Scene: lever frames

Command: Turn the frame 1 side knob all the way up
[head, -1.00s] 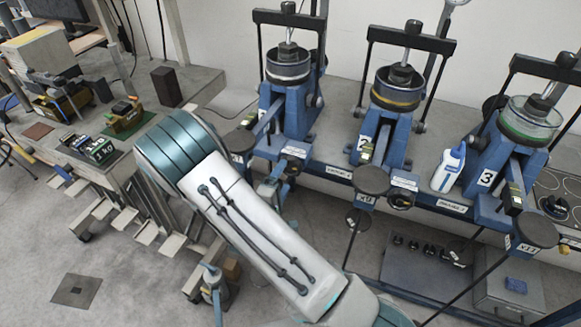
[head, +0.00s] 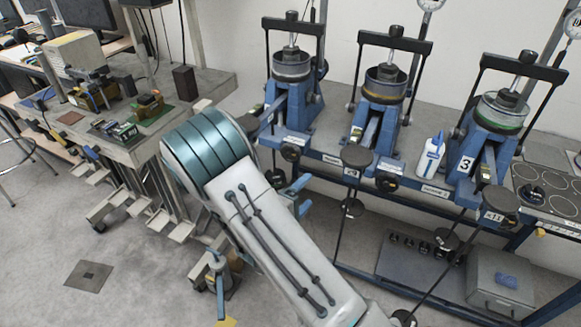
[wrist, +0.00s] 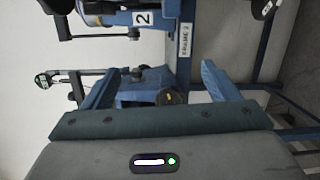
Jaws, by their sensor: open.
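Frame 1 is the leftmost blue lever frame (head: 294,105) on the bench in the head view. Its side knob (head: 290,153) is a small dark round knob on the front rail below it. In the wrist view, which is turned sideways, a dark knob with a yellow mark (wrist: 168,97), apparently the same one, shows between my fingers. My gripper (wrist: 162,68) is open, with one blue finger on each side of the knob in the picture. Nothing is held. I cannot tell whether the fingers touch the knob or how far they are from it.
Frame 2 (head: 380,108) and frame 3 (head: 490,140) stand to the right, with a similar knob (head: 386,181) under frame 2. Round black weights (head: 356,156) hang along the front. A white-and-blue bottle (head: 431,157) stands between frames 2 and 3. Open floor lies at left.

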